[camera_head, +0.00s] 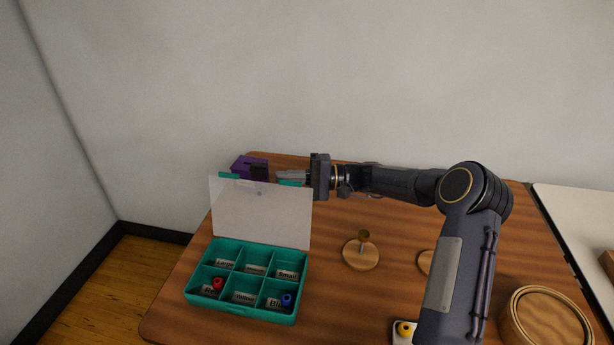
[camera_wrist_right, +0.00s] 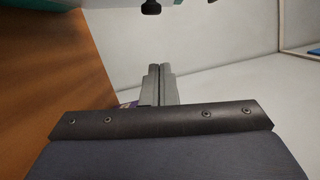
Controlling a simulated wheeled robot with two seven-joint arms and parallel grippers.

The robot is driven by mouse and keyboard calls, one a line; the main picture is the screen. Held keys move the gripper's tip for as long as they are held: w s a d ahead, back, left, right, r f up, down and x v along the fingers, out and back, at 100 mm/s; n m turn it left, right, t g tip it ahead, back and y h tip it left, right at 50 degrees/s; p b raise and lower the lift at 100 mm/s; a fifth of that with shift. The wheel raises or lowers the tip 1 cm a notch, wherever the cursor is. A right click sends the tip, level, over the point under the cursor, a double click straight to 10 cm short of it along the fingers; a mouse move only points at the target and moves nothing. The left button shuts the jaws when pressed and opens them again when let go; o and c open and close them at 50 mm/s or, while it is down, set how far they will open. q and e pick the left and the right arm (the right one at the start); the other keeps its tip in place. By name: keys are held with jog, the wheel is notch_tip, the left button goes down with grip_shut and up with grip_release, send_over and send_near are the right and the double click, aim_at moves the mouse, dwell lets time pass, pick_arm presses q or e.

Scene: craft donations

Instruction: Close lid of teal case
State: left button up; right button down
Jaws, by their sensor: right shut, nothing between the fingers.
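The teal case (camera_head: 243,313) sits on the left part of the wooden table. Its clear lid (camera_head: 262,212) stands raised, about upright, at the case's back edge. Labelled compartments show inside, with a red piece (camera_head: 218,284) in a front left one and a blue piece (camera_head: 286,300) in the front right one. My right gripper (camera_head: 280,175) is shut and empty, behind the lid near its upper right edge; I cannot tell if it touches. In the right wrist view its fingers (camera_wrist_right: 158,84) are together. My left gripper is in neither view.
A purple object (camera_head: 249,163) stands behind the lid. A wooden disc with a peg (camera_head: 361,254) lies right of the case. A yellow piece (camera_head: 404,328) and a round wooden hoop (camera_head: 545,318) are at the front right. Bare table lies between case and disc.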

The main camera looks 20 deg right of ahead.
aim_at(276, 185)
jog(key=shift+s+a+r, duration=0.2)
jog(key=shift+s+a, duration=0.5)
jog(key=shift+a, duration=0.25)
jog(key=shift+s+a+r, duration=0.2)
jog(key=shift+s+a, duration=0.45)
jog(key=shift+a, duration=0.25)
